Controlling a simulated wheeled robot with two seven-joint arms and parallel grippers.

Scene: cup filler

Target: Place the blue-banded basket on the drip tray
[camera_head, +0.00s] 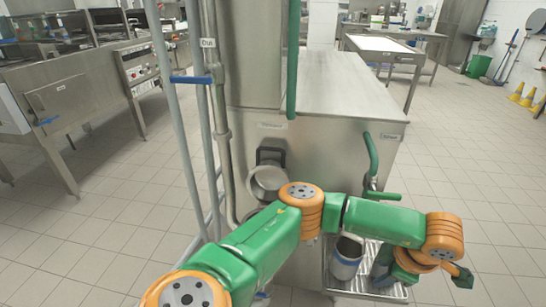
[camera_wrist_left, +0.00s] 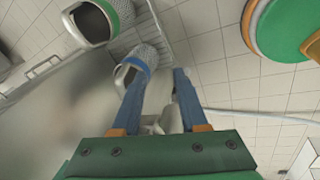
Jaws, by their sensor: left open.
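The blue-banded basket (camera_head: 347,258) stands upright on the drip tray (camera_head: 341,288) in the head view, its dark open mouth facing up. In the left wrist view the basket (camera_wrist_left: 136,66) shows its blue rim and mesh side beside the tray's grating (camera_wrist_left: 172,22). My left gripper (camera_head: 380,270) is just right of the basket, low over the tray. Its blue fingers (camera_wrist_left: 160,74) are apart in the wrist view, with one fingertip overlapping the basket's rim. I cannot tell whether it touches. My right gripper is not in view.
A green-banded basket (camera_wrist_left: 91,22) shows beyond the blue one in the wrist view. Vertical pipes (camera_head: 190,120) stand left. Tiled floor (camera_head: 480,170) is clear right.

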